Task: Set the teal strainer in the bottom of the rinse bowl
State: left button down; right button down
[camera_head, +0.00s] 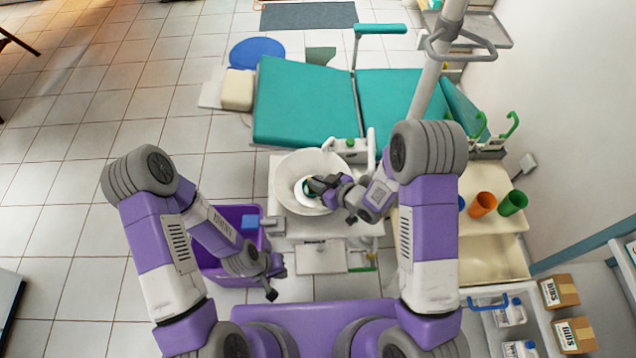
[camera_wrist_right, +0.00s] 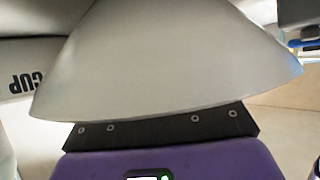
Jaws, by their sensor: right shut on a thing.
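The white rinse bowl (camera_head: 287,176) stands on the unit at the middle of the head view. My right gripper (camera_head: 311,186) reaches into it from the right, low over its centre. Whether the strainer touches the bowl's bottom cannot be told. My left gripper (camera_head: 276,281) is open and empty, below and left of the bowl.
A purple bin (camera_head: 207,262) with a blue item (camera_head: 250,221) stands left of the unit. A teal dental chair (camera_head: 300,105) lies behind the bowl. Orange (camera_head: 483,204) and green (camera_head: 513,202) cups stand on the right counter. A faucet-like white fixture (camera_head: 350,150) rises behind the bowl.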

jog(key=shift+r, duration=0.1)
jog(key=c, duration=1.7)
grip_release()
jog(key=shift+f, duration=0.2)
jog(key=o, duration=0.5)
jog(key=shift+s+d+r, duration=0.15)
jog(key=shift+r, duration=0.25)
jog(key=p+v, duration=0.2)
jog(key=v, duration=0.9)
jog(key=shift+s+d, duration=0.2)
jog(key=shift+s, duration=0.05)
